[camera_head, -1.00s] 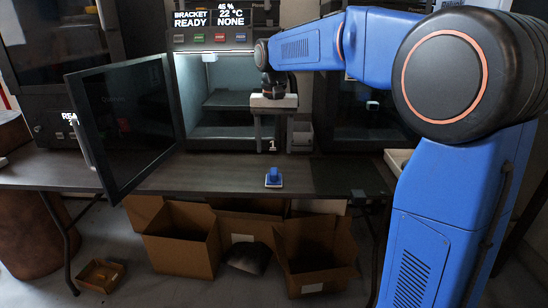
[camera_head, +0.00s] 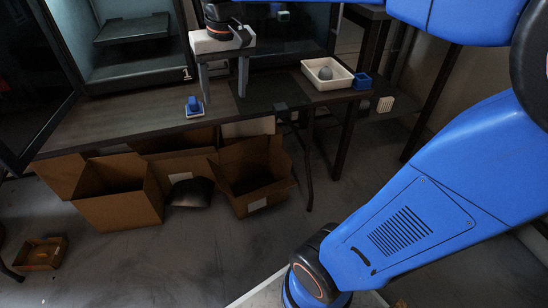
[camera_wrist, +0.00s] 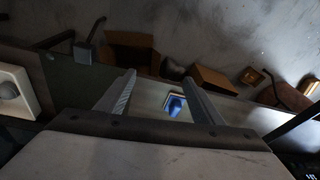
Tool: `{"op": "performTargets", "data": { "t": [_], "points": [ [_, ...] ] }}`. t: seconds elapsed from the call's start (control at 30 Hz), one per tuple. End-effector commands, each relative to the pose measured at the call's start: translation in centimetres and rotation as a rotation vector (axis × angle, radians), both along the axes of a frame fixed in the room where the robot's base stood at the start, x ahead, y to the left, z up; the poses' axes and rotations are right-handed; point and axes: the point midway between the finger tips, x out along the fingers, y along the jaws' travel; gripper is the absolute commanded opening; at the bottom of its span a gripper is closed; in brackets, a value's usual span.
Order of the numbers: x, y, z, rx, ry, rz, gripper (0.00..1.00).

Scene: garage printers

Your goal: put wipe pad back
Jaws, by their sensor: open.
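The wipe pad (camera_head: 194,108) has a blue handle on a pale base. It rests on the table near its front edge, in front of the printer marked 1. My gripper (camera_head: 224,100) points down above the table, with its two grey fingers spread and nothing between them. In the head view the pad shows just left of the left finger. In the wrist view the pad (camera_wrist: 176,106) shows between the fingers, close to the right one, beyond my gripper (camera_wrist: 159,79). I cannot tell the exact height of the fingertips above the table.
A white tray (camera_head: 311,75) with a grey ball stands at the table's right end, with a small blue open box (camera_head: 362,82) beside it. A dark mat (camera_head: 262,92) lies right of the pad. The open printer door (camera_head: 38,90) is at left. Cardboard boxes (camera_head: 115,208) stand below.

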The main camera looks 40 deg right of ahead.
Motion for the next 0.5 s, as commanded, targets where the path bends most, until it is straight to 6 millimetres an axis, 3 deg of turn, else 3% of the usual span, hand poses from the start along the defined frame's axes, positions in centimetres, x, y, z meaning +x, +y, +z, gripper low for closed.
{"op": "performTargets", "data": {
  "t": [0.2, 0.5],
  "points": [
    [-6.6, -1.3, -2.9, -0.014, -0.079, 0.053, 0.61],
    [-14.2, -2.4, -8.4, -0.044, -0.181, 0.128, 0.61]
  ]
}}
